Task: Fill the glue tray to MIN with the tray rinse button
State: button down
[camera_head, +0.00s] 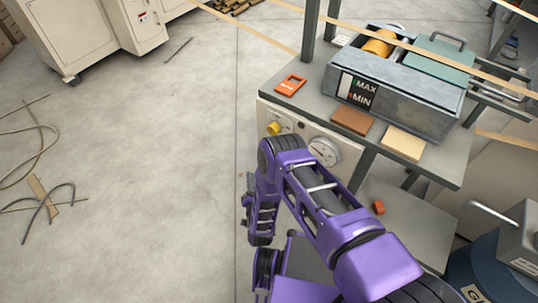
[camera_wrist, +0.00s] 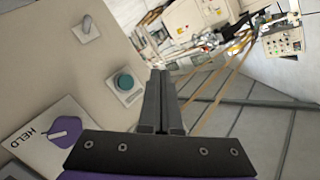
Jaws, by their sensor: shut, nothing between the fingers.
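The grey metal glue tray (camera_head: 425,112) stands on the table in the head view, with a MAX and MIN label and a level strip (camera_head: 346,86) on its front. I cannot read the level surely. In the wrist view my gripper (camera_wrist: 159,73) is shut and empty, its fingers pointing along a beige panel. A round teal button (camera_wrist: 125,82) on a small pale plate sits just left of the fingertips, and I see no contact. The plate's lettering is too small to read, so I cannot tell whether it is the tray rinse button.
A purple knob (camera_wrist: 64,130) with a HELD plate and a grey lever switch (camera_wrist: 87,27) share the panel. The table front bears a round gauge (camera_head: 324,151) and a yellow knob (camera_head: 274,128). Tan straps cross near the tray. Open floor (camera_head: 165,170) lies left.

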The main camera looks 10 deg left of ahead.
jog(key=shift+w, duration=0.1)
jog(key=w+d, duration=0.3)
jog(key=w, duration=0.5)
jog(key=shift+d, duration=0.15)
dwell(2.0)
jog(key=shift+w+d, duration=0.15)
jog(key=shift+w, duration=0.25)
jog(key=shift+w+d, duration=0.2)
jog(key=shift+w, duration=0.25)
dwell(1.9)
jog(key=shift+s, duration=0.15)
dwell(1.5)
jog(key=shift+s+a, duration=0.3)
jog(key=shift+s, duration=0.4)
jog(key=shift+s, duration=0.1)
